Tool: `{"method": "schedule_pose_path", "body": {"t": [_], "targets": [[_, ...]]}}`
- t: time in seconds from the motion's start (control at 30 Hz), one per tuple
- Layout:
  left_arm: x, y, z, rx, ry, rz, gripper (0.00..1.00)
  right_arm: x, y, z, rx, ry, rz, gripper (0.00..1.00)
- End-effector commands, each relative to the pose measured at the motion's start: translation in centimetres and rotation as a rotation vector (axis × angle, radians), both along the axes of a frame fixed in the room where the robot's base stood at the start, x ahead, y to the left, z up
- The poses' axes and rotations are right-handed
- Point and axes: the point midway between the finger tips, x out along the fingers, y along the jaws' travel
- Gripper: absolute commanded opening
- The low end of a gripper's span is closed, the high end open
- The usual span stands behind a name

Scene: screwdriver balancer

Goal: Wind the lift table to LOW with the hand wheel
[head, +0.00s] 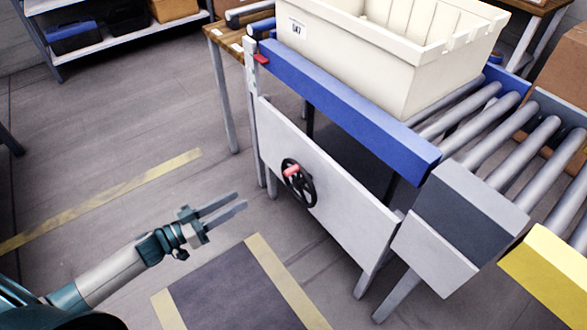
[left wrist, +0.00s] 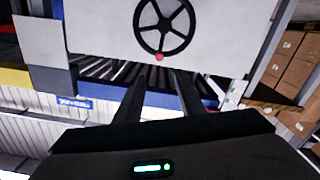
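The black spoked hand wheel (head: 300,186) with a red handle (head: 291,170) is on the light front panel (head: 335,205) of the lift table. The table has a blue side rail (head: 345,105), and a red pointer (head: 261,58) sits by its left post; any scale marks are too small to read. My left gripper (head: 239,203) is open and empty, left of the wheel and apart from it. In the left wrist view, the hand wheel (left wrist: 166,28) and its red handle (left wrist: 159,57) lie beyond the open fingers of my left gripper (left wrist: 162,80). My right gripper is out of view.
A cream crate (head: 405,70) stands on the lift table's rollers. A roller conveyor (head: 525,150) with a yellow end (head: 550,270) adjoins at the right. A dark floor mat (head: 235,290) with yellow edging lies before the table. The floor left of the wheel is clear.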

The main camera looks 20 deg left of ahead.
Motion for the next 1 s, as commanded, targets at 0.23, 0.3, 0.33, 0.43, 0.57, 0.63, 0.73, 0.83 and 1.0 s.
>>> {"method": "schedule_pose_path", "body": {"t": [0.23,0.3,0.33,0.43,0.57,0.63,0.73,0.83,1.0], "targets": [[0.0,0.0,0.0,-0.001,0.001,0.0,0.36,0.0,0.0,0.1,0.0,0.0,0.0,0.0],[0.0,0.0,0.0,-0.001,0.001,0.0,0.36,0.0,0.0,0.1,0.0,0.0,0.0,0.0],[0.0,0.0,0.0,-0.001,0.001,0.0,0.36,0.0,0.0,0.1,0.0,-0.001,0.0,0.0],[0.3,-0.2,0.0,0.0,0.0,0.0,0.36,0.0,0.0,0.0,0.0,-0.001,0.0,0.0],[0.9,-0.7,0.0,0.0,0.0,0.0,0.36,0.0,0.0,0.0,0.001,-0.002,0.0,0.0],[1.6,-1.1,0.0,-0.001,-0.001,0.002,0.36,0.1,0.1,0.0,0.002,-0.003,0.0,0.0],[2.6,-2.0,0.1,-0.001,-0.001,0.001,0.36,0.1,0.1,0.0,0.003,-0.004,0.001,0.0],[3.9,-3.0,0.1,-0.002,-0.002,0.002,0.36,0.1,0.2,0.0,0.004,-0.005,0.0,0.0],[6.3,-4.9,0.1,-0.001,-0.001,0.002,0.36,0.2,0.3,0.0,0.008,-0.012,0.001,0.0]]}}
